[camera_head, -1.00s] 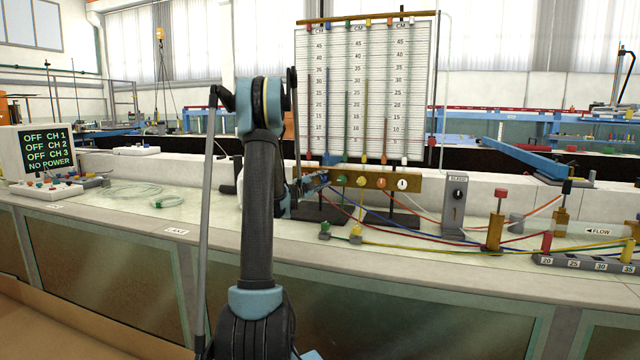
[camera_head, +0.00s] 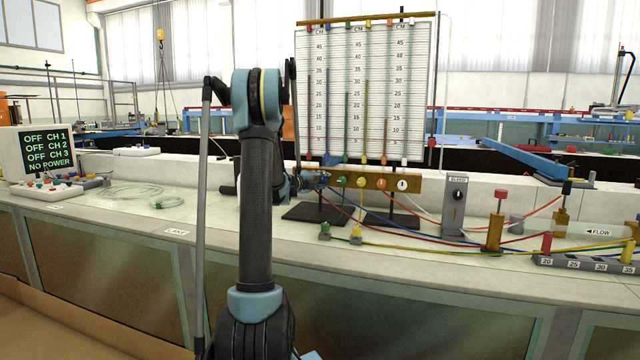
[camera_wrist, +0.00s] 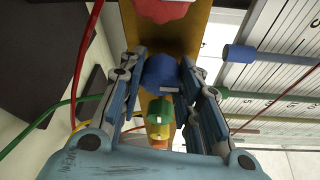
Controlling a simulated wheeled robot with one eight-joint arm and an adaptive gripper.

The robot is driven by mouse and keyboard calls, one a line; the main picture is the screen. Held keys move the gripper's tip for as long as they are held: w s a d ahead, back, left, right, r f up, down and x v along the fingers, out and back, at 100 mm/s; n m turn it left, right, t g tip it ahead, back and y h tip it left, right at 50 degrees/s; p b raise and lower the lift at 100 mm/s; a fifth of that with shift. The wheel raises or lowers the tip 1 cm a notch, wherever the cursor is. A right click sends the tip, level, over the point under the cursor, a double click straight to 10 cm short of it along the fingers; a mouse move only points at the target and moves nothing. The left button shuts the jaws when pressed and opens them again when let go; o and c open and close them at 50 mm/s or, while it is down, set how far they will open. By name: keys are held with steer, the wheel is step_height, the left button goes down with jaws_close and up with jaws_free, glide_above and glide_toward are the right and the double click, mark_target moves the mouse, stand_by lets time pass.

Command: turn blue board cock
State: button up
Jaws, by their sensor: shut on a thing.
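The blue cock (camera_wrist: 160,74) sits on the brass manifold bar between the two fingers of my gripper (camera_wrist: 166,78) in the wrist view. My gripper is shut on it. In the head view my gripper (camera_head: 316,179) is at the left end of the brass bar (camera_head: 412,178), and the blue cock is hidden there by the gripper. The green cock (camera_wrist: 160,111) is just beside the blue one, with the yellow cock (camera_wrist: 159,136) beyond it. The red cock (camera_wrist: 158,8) shows at the opposite side, cut off by the frame edge.
The manometer board (camera_head: 340,60) with coloured tubes stands above the bar. Tubes in several colours run right across the bench. A grey bleed box (camera_head: 454,205) stands right of the bar. A monitor (camera_head: 44,150) is at the far left. The bench front left is fairly clear.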

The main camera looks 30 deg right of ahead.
steer(key=shift+s+f, duration=0.1)
steer(key=shift+f, duration=0.05)
steer(key=o, duration=1.1)
steer(key=shift+c, duration=0.2)
steer(key=f+v, duration=0.1)
steer(key=v, duration=1)
steer(key=shift+a+r, duration=0.45)
steer(key=shift+r, duration=0.05)
steer(key=shift+s, duration=0.1)
